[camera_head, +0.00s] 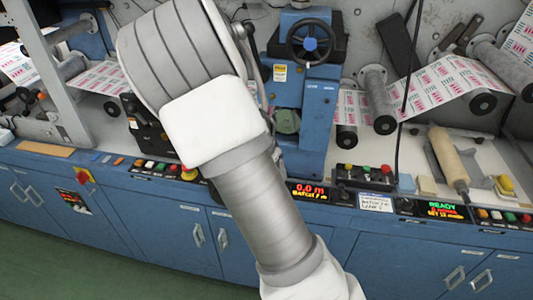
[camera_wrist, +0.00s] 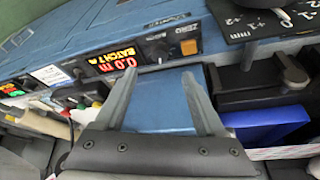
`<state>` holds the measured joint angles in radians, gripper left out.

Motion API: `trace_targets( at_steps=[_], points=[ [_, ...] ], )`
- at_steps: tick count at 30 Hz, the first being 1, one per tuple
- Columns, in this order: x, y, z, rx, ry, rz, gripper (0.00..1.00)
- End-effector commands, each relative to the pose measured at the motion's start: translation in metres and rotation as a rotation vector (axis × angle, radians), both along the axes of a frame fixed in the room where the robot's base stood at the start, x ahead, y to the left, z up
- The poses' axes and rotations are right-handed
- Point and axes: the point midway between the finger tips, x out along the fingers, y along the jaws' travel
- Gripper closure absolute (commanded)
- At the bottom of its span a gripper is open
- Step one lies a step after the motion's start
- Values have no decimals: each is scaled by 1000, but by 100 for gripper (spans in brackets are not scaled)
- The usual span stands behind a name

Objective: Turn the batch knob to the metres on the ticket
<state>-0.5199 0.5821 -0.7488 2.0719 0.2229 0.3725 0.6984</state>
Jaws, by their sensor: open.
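The batch knob (camera_wrist: 158,50) is a small dark knob on the blue front panel, between the counter display and the ZERO button (camera_wrist: 189,46). The counter display (camera_head: 307,192) reads 0.0 m in red and, as far as I can read, BATCH 7 m. It also shows in the wrist view (camera_wrist: 112,60). The white ticket (camera_head: 376,202) is right of the display in the head view; its writing is too small to read surely. My gripper (camera_wrist: 162,76) is open and empty, its fingertips pointing toward the knob and apart from it. My arm hides the gripper and knob in the head view.
A blue column with a black handwheel (camera_head: 310,42) stands behind the panel. A box with coloured buttons (camera_head: 365,176) and a READY display (camera_head: 442,209) are to the right. A beige roller (camera_head: 447,158) lies on the deck. A dark lever (camera_wrist: 290,70) is right of my fingers.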

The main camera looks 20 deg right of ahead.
Motion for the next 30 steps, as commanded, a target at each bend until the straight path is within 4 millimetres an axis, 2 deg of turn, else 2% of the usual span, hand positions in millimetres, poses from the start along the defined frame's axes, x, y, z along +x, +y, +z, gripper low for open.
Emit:
trace_targets(
  at_steps=[1, 6, 12, 18, 30],
  points=[
    [-1, 6, 14, 1, -3, 6, 28],
    [-9, 16, 46, 2, -2, 3, 28],
    [-15, 25, 71, 1, -1, 3, 28],
    [-18, 28, 79, 0, 1, 0, 28],
    [-18, 28, 80, 0, 1, 0, 28]
  ],
)
